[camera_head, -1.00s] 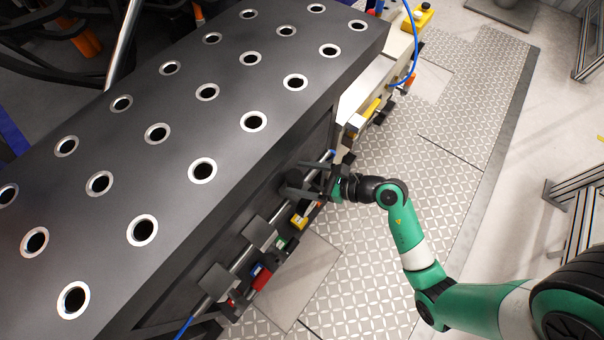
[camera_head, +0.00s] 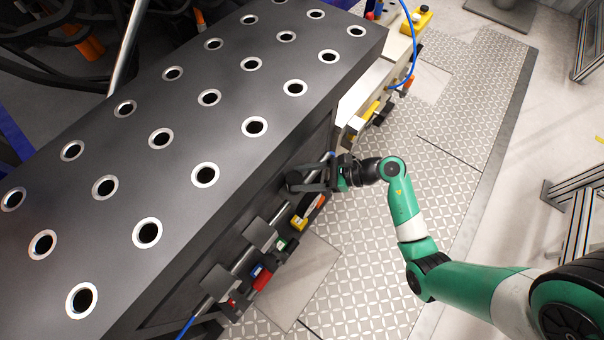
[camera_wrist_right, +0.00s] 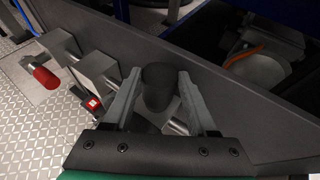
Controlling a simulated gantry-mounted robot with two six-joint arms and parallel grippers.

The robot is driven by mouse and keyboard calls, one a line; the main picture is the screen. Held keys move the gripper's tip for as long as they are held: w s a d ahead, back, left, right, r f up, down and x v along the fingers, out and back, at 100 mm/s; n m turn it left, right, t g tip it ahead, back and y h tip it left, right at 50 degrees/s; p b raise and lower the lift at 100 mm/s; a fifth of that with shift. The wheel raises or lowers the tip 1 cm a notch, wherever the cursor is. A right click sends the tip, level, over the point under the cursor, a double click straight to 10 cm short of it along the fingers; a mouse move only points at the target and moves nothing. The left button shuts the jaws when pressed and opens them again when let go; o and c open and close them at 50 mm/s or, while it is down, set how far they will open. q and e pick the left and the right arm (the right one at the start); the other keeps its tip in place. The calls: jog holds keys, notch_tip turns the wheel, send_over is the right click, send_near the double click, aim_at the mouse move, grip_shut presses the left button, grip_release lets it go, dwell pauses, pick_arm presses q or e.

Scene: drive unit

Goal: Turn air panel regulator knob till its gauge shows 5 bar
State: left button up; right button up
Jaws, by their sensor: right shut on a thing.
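The air panel is on the near side of the black block. Its regulator knob, a dark round cap (camera_wrist_right: 158,88), stands between the two fingers of my right gripper (camera_wrist_right: 160,95) in the right wrist view. The fingers are shut on it, one on each side. In the head view my right gripper (camera_head: 312,180) reaches the block's side from the right, and the knob's dark end (camera_head: 294,178) shows at the fingertips. No gauge dial can be read in either view. My left gripper is not in view.
The black block top (camera_head: 180,110) with its ringed holes lies to the left. A red handle (camera_head: 262,279) and a yellow part (camera_head: 298,222) sit along the pipe below my gripper. A blue hose (camera_head: 413,45) hangs at the back. The patterned floor (camera_head: 460,140) is open to the right.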

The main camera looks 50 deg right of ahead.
jog(key=shift+d+n+y, duration=0.1)
jog(key=shift+n+y, duration=0.3)
jog(key=o, duration=1.4)
jog(key=shift+c, duration=0.2)
jog(key=p+v, duration=0.4)
jog(key=v, duration=0.7)
jog(key=shift+d+r, duration=0.2)
jog(key=shift+s, duration=0.1)
